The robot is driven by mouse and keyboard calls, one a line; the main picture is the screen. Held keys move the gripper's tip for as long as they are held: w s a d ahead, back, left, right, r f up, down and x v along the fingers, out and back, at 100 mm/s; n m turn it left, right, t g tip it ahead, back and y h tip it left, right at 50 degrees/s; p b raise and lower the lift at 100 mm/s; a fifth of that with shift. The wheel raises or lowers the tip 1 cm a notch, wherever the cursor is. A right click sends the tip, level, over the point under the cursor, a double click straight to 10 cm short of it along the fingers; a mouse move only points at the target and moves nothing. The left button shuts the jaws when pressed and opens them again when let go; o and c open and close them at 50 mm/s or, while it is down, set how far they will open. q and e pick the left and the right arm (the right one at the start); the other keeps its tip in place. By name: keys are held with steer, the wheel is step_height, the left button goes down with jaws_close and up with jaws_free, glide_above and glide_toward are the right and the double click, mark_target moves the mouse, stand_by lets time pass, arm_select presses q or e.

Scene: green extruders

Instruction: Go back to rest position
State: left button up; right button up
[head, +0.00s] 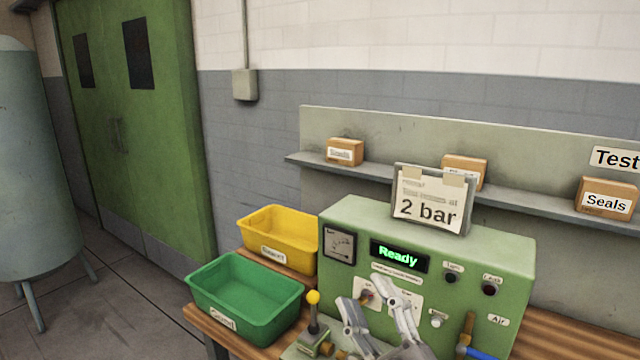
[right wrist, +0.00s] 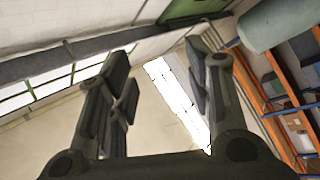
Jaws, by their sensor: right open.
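My right gripper (head: 378,312) is at the bottom centre of the head view, in front of the green test machine (head: 500,262). Its fingers are spread and point up, with nothing between them. In the right wrist view the same gripper (right wrist: 165,95) is open and empty, with the ceiling and upper wall behind it. It hides part of the machine's front panel. My left gripper is not in the head view.
The machine's display (head: 399,256) reads "Ready". A yellow-knobbed lever (head: 313,310) stands left of my right gripper. A green bin (head: 245,297) and a yellow bin (head: 280,240) sit on the bench at left. A shelf with small boxes runs behind.

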steer(key=s+d+f+m+g+h, duration=0.2)
steer(key=d+f+m+g+h, duration=0.15)
steer(key=f, duration=0.45)
steer(key=s+d+f+m+g+h, duration=0.25)
steer(key=d+f, duration=0.25)
steer(key=f, duration=0.3)
steer(key=s+d+f+m+g+h, duration=0.2)
steer(key=d+f+m+g+h, duration=0.15)
steer(key=f, duration=0.45)
steer(key=s+d+f+m+g, duration=0.1)
steer(key=s+f+g, duration=0.35)
steer(key=s, duration=0.45)
steer(key=s+f+m+g, duration=0.2)
steer(key=s+f+g, duration=0.2)
steer(key=s+f, duration=0.3)
step_height(320, 180, down, 25)
steer(key=s, duration=0.2)
steer(key=s+d+f+g, duration=0.2)
steer(key=s+d+f, duration=0.1)
steer(key=s+f, duration=1.3)
steer(key=shift+s+f+n, duration=0.25)
steer(key=shift+s+n, duration=0.1)
steer(key=shift+s, duration=0.35)
